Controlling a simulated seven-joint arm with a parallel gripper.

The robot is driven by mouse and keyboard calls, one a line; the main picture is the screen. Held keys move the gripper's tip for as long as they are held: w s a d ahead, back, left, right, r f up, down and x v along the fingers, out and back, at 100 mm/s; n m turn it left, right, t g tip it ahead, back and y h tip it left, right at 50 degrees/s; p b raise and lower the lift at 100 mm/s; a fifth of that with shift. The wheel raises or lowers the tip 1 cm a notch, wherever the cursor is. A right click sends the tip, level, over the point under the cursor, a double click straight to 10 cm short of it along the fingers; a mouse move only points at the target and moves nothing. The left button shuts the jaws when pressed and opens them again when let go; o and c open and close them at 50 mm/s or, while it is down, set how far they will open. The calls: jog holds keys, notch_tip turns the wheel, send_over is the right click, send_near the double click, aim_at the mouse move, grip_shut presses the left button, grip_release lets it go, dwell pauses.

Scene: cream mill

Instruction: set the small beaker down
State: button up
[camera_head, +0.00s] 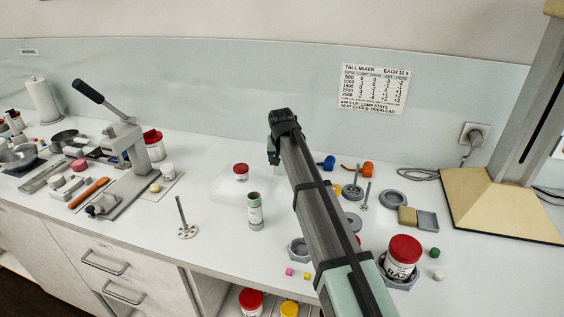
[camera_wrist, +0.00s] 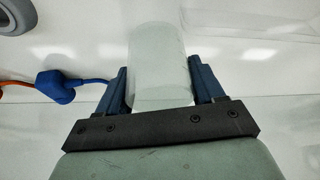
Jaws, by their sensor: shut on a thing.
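My gripper (camera_wrist: 160,80) is shut on the small beaker (camera_wrist: 160,60), a pale, see-through cylinder between its two dark blue fingers in the wrist view. The beaker extends from the jaws toward the top of that picture. In the head view my gripper (camera_head: 273,152) is the dark end of the arm, above the rear of the white counter (camera_head: 215,150).
A blue plug-like piece (camera_wrist: 58,86) with an orange lead lies left of the gripper. Grey rings and discs (camera_head: 393,199) lie right of my arm.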

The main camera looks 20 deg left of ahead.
jog(key=shift+f, duration=0.5)
jog(key=o, duration=1)
jog(key=shift+f, duration=0.1)
jog(key=v, duration=1.2)
